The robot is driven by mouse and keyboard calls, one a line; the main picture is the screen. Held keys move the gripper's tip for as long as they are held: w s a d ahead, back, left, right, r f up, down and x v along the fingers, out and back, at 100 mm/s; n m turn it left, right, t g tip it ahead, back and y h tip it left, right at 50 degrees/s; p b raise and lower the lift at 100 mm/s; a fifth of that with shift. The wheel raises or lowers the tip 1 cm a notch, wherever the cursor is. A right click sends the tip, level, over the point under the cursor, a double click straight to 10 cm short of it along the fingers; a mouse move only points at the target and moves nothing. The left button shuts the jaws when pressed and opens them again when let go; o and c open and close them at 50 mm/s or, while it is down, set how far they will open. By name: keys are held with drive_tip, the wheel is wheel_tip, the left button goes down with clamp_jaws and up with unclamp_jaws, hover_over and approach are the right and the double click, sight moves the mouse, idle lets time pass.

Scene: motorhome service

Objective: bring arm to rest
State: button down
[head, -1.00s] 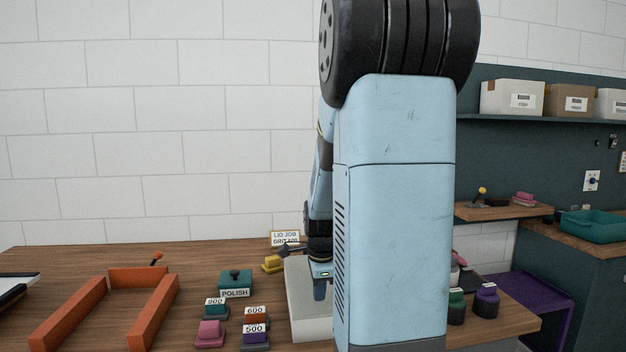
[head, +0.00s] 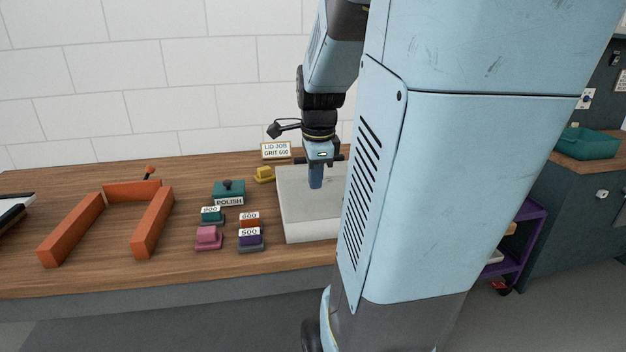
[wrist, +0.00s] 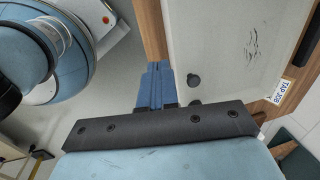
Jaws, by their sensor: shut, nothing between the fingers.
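My gripper (head: 316,182) points down at the end of my arm, in front of and over the pale grey block-like lid (head: 300,222) on the wooden bench. Its blue fingers are together with nothing between them. In the wrist view the blue fingers (wrist: 155,88) show near the edge of the pale panel (wrist: 225,50), which has dark scratch marks and a dark round spot. I cannot tell whether the fingertips touch the panel. My large light-blue arm link covers the right part of the bench in the head view.
An orange frame (head: 152,225) stands at the left of the bench. Several labelled sanding blocks, a teal POLISH block (head: 229,190) and a pink block (head: 208,238) sit left of the lid. A LID JOB GRIT 600 sign (head: 276,150) stands behind. A purple cart (head: 525,240) is right.

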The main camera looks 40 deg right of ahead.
drive_tip(key=shift+s+a+r, duration=0.3)
drive_tip(key=shift+s+r, duration=0.1)
drive_tip(key=shift+s, duration=0.2)
drive_tip(key=s+a+r+n+t, duration=0.1)
drive_tip(key=s+a+r+n, duration=0.1)
drive_tip(key=a+n, duration=0.6)
drive_tip(key=s+a+r+n+t+y, duration=0.1)
drive_tip(key=s+a+n, duration=0.4)
drive_tip(key=n, duration=1)
drive_tip(key=a+r+t, duration=0.1)
drive_tip(key=a+r, duration=0.1)
drive_tip(key=a, duration=0.1)
drive_tip(key=shift+r+t, duration=0.3)
drive_tip(key=shift+r, duration=0.05)
drive_tip(key=shift+w, duration=0.1)
